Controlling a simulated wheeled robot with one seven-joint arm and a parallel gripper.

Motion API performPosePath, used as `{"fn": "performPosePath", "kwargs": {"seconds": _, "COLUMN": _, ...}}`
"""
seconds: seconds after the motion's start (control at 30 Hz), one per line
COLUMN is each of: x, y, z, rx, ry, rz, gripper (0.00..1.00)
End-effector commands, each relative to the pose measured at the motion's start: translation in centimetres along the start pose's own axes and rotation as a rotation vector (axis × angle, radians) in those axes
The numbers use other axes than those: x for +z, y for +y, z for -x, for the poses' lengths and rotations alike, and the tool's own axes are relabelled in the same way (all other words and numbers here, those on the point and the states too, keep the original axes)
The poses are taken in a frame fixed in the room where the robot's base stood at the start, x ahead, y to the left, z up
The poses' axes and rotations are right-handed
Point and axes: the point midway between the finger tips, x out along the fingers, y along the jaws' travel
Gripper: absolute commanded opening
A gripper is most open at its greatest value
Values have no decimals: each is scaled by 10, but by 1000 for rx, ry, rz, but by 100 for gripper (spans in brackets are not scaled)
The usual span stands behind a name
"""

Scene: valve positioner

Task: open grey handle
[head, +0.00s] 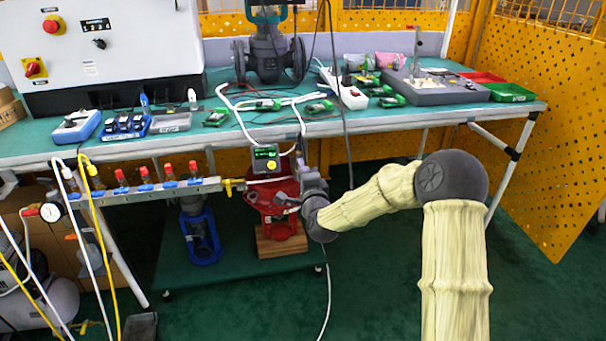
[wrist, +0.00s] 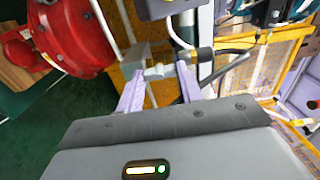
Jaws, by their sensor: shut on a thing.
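The red valve body (head: 268,196) stands on a wooden block under the bench, with the positioner box (head: 266,158) and its lit green display above it. My gripper (head: 303,181) reaches in from the right, at the right side of the red body. In the wrist view the red body (wrist: 72,32) is at the upper left. My gripper (wrist: 160,74) has its two pale fingers on either side of a small grey handle (wrist: 158,71) and is shut on it. The handle lies crosswise between the fingertips. In the head view I cannot make it out behind my gripper.
The bench (head: 400,121) overhangs the valve and carries a control box, tools and green circuit boards. A pipe manifold (head: 140,190) with red-topped valves runs to the left. A blue valve (head: 203,238) stands left of the red one. Cables hang nearby. The green floor at right is clear.

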Motion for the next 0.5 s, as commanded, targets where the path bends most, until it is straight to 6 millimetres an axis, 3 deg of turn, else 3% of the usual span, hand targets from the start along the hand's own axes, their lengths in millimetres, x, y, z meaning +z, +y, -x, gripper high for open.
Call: {"fn": "performPosePath", "kwargs": {"seconds": 0.5, "x": -1, "y": 2, "z": 0, "rx": 3, "ry": 1, "rz": -36, "gripper": 14}}
